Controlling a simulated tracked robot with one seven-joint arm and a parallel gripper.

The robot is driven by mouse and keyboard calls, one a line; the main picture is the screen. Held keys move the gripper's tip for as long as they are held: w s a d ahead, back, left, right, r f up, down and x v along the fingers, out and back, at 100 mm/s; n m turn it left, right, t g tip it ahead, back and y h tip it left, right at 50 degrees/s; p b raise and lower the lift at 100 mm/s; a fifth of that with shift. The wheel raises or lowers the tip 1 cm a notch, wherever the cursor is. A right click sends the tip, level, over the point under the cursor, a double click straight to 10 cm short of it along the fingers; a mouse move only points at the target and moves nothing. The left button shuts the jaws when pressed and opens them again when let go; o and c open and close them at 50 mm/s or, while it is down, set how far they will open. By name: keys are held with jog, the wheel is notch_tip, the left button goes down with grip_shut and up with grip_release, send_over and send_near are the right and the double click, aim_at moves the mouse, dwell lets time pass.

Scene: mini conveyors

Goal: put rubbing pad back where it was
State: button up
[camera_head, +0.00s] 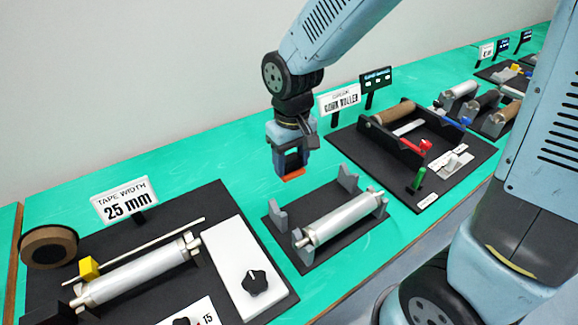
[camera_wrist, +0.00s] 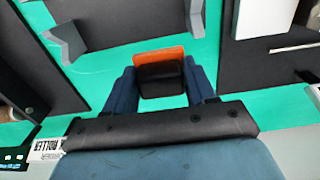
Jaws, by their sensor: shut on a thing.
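My gripper (camera_head: 291,166) hangs from the arm in the middle of the head view, pointing down. It is shut on a small rubbing pad with an orange edge (camera_head: 294,175) and a black body. In the wrist view the rubbing pad (camera_wrist: 160,75) sits between the two blue fingers of my gripper (camera_wrist: 162,84), its orange edge outward. The pad is held above the green table, in the gap between the 25 mm tape board (camera_head: 190,203) and the roller stand's black base (camera_head: 287,253). Its height above the table is hard to tell.
A silver roller (camera_head: 342,219) lies on grey brackets at the stand's front. Left are a tape roll (camera_head: 48,246), a yellow block (camera_head: 89,268) and a white panel (camera_head: 226,262) with a black knob. Behind right stand a roller sign (camera_head: 339,99) and a brown roller (camera_head: 393,111).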

jog(key=w+f, duration=0.2)
jog(key=w, duration=0.1)
jog(key=w+f, duration=0.2)
jog(key=w, duration=0.1)
jog(key=w+a+f, duration=0.1)
jog(key=w+f, duration=0.2)
jog(key=shift+w+a+f, duration=0.1)
jog(key=shift+w, duration=0.05)
jog(key=shift+w+f, duration=0.6)
jog(key=shift+f, duration=1.6)
jog(key=o, duration=1.1)
